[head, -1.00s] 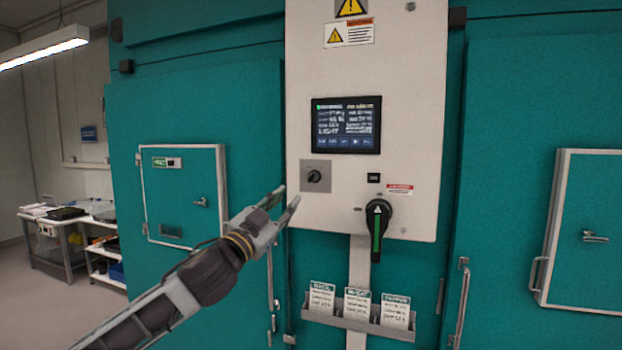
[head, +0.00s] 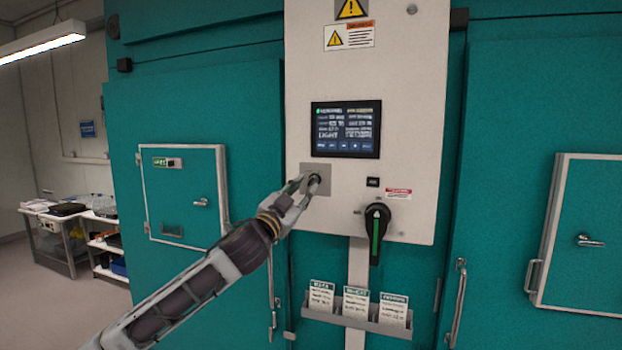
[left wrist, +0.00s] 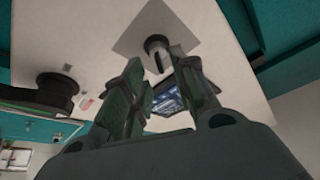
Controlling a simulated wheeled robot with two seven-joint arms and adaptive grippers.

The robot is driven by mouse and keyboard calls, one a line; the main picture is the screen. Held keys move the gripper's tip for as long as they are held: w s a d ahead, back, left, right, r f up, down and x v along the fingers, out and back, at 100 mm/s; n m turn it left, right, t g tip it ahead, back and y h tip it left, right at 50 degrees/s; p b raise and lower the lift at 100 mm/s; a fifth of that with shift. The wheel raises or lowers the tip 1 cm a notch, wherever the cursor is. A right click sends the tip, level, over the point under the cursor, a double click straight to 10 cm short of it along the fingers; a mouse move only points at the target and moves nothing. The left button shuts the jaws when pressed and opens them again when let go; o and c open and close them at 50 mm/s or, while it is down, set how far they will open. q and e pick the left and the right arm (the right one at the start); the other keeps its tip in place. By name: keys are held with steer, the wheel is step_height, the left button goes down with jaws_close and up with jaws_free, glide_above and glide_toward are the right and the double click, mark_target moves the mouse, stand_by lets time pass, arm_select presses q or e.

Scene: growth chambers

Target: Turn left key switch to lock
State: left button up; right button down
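The key switch (head: 315,178) is a small dark round knob on a grey square plate (head: 322,190), at the left of the pale control panel below its screen. In the head view my left gripper (head: 307,184) is at the knob and partly covers it. In the left wrist view the knob (left wrist: 157,47) stands out from its plate, just beyond and between the tips of my left gripper (left wrist: 160,68). The two fingers are apart, and I see no clear contact with the knob. My right gripper is not in view.
A black rotary handle with a green stripe (head: 376,232) is to the right of the switch. A lit screen (head: 346,129) is above. A card rack (head: 356,320) hangs below. Teal doors with latches flank the panel (head: 410,130).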

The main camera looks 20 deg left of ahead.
mark_target(308, 184)
arm_select(q)
steer(key=p+x, duration=0.1)
steer(key=x, duration=0.1)
steer(key=shift+w+d+r, duration=0.1)
steer(key=shift+w+r, duration=0.15)
steer(key=shift+w, duration=0.1)
steer(key=shift+p+x, duration=0.3)
steer(key=shift+x, duration=0.7)
steer(key=shift+f, duration=0.1)
jaws_close()
